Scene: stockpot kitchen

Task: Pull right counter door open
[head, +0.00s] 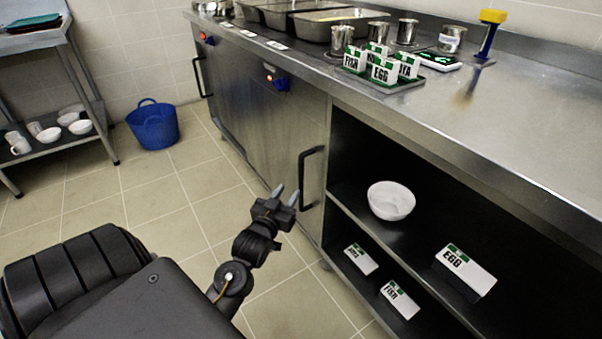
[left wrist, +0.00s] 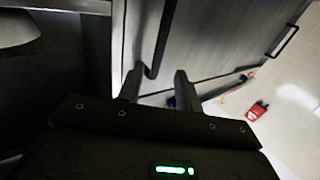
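The right counter door (head: 290,125) is a steel panel that looks closed, beside the open shelf bay. Its black vertical bar handle (head: 303,180) is near the door's right edge. My left gripper (head: 286,194) is just left of the handle's lower part in the head view. In the left wrist view the gripper (left wrist: 157,84) has its two fingers apart with nothing held. The handle (left wrist: 161,40) stands ahead, its lower end in line with the gap between the fingertips. I cannot tell whether they touch. My right gripper is out of view.
The open bay holds a white bowl (head: 390,200) and several labelled cartons, including an EGG one (head: 465,269). Another door handle (head: 200,77) is farther left. A blue tub (head: 153,124) stands on the floor by the back wall. The tiled floor before the door is clear.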

